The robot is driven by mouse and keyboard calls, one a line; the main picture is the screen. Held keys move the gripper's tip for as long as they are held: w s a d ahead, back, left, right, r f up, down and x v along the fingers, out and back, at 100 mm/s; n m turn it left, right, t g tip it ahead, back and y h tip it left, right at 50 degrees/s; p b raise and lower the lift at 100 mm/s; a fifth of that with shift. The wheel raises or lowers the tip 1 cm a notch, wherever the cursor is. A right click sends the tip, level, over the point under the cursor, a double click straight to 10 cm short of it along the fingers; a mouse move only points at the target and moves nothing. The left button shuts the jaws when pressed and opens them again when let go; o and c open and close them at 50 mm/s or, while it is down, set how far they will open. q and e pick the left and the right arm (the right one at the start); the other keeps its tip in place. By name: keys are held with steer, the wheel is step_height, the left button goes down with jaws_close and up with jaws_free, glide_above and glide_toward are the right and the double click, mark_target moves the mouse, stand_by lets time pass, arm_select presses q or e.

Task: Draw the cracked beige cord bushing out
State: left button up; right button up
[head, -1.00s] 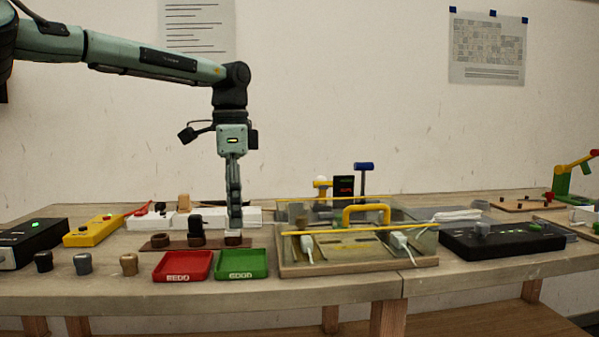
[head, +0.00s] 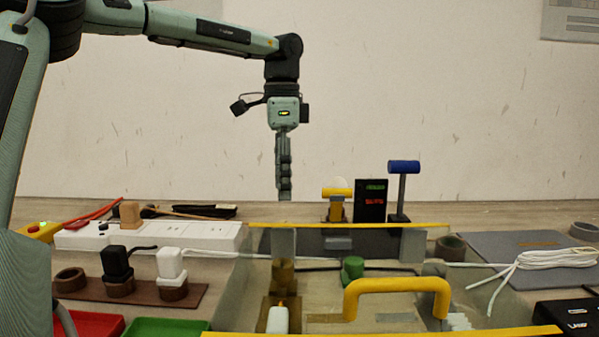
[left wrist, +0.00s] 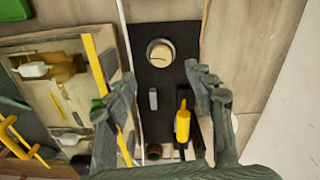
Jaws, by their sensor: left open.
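My left gripper (head: 284,193) hangs open and empty above the back of the bench, behind the clear box. In the left wrist view its spread fingers (left wrist: 162,95) frame a dark plate (left wrist: 143,35) with a round pale disc, a grey block and a yellow lever. The clear box (head: 400,225) has yellow top edges and a yellow handle (head: 395,288). Inside its left part are a tan-brown fitting (head: 283,272) and a white connector (head: 277,319). My right gripper is not in view.
A blue-topped post (head: 404,168) and a black display (head: 371,200) stand behind the box. At left are a white power strip (head: 200,236), a beige block (head: 130,214), and black and white plugs (head: 171,263) in brown rings. Coiled white cord (head: 555,259) lies at right.

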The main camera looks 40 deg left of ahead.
mark_target(284, 223)
arm_select(q)
steer(key=shift+w+f, duration=0.1)
steer(key=shift+w, duration=0.1)
steer(key=shift+f, duration=0.35)
step_height(284, 223, down, 6)
steer(key=shift+s+r, duration=0.15)
steer(key=shift+f, duration=0.5)
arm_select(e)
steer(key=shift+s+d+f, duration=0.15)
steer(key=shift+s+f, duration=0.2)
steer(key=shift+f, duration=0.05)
arm_select(q)
jaws_close()
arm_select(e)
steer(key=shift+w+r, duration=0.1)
arm_select(q)
steer(key=shift+r+p, duration=0.35)
steer(key=shift+r, duration=0.3)
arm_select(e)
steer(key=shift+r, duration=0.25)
